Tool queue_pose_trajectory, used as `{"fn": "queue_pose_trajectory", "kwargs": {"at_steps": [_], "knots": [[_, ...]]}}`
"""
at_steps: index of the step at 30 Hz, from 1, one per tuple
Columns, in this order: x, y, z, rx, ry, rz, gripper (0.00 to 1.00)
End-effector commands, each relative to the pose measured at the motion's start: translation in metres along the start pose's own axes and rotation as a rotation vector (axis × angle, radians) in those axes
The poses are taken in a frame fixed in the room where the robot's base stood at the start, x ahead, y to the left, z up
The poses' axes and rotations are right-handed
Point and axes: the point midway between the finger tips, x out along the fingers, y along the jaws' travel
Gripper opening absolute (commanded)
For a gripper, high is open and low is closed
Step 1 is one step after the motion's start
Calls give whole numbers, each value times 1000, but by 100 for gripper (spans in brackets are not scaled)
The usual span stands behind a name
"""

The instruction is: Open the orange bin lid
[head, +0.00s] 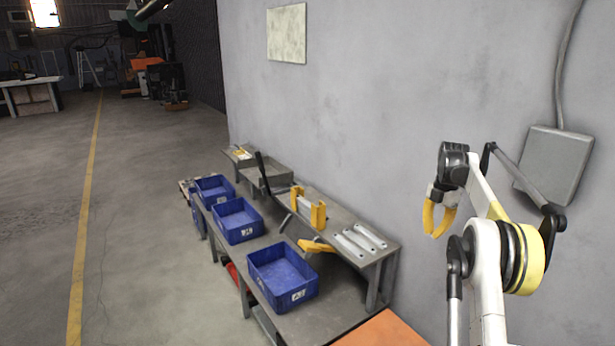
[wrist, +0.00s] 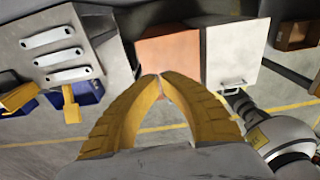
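The orange lid (head: 385,332) shows as a flat orange top at the bottom edge of the head view, cut off by the frame. In the wrist view it is a flat orange panel (wrist: 168,55) just beyond my fingertips, and it looks closed. My gripper (head: 434,234) hangs in the air near the wall, above and apart from the lid. In the wrist view its yellow fingers (wrist: 161,77) come together at the tips with nothing visible held. The lid's front edge and any handle are hidden or not clear.
A grey workbench holds blue bins (head: 283,278), metal brackets (head: 358,241) and yellow parts (head: 316,246), left of the lid. A white panel with a handle (wrist: 233,55) adjoins the lid. A wall box (head: 553,168) is behind my arm. Floor at left is open.

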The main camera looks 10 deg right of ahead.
Motion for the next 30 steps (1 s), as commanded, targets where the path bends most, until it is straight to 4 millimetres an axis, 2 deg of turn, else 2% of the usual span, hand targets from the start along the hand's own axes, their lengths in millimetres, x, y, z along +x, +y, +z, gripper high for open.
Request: {"fn": "queue_pose_trajectory", "kwargs": {"at_steps": [5, 10, 15, 23, 30], "knots": [[-22, 8, -21, 86, -25, 18, 0], [-61, 18, -68, 283, -70, 69, 0], [-93, 16, -124, 495, -102, 140, 0], [-122, -7, -215, 816, -108, 270, 0], [-122, -47, -297, 1104, -61, 400, 0]]}}
